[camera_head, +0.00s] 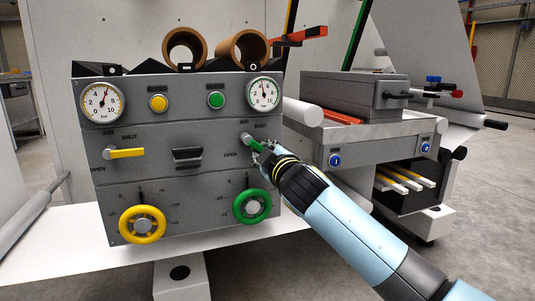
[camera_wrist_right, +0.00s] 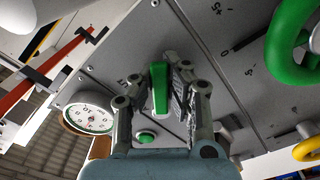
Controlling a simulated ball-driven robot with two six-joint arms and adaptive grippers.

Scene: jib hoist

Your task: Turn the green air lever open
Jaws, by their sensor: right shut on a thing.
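The green air lever (camera_head: 254,145) is on the right side of the grey control panel (camera_head: 200,215), below the right gauge. It slants down and to the right from its pivot, between the SHUT mark at upper right and the OPEN mark at lower left. My right gripper (camera_head: 262,156) reaches in from the lower right and is shut on the lever's handle. In the wrist view, the green handle (camera_wrist_right: 160,88) stands between the two fingers of the right gripper (camera_wrist_right: 160,95). The fingers hide part of the handle. My left gripper is not in view.
A green handwheel (camera_head: 252,206) sits just below the lever. A yellow lever (camera_head: 126,153) and yellow handwheel (camera_head: 142,224) are on the panel's left. The right gauge (camera_head: 263,94) and green button (camera_head: 216,100) are above. A grey cart (camera_head: 370,135) stands to the right.

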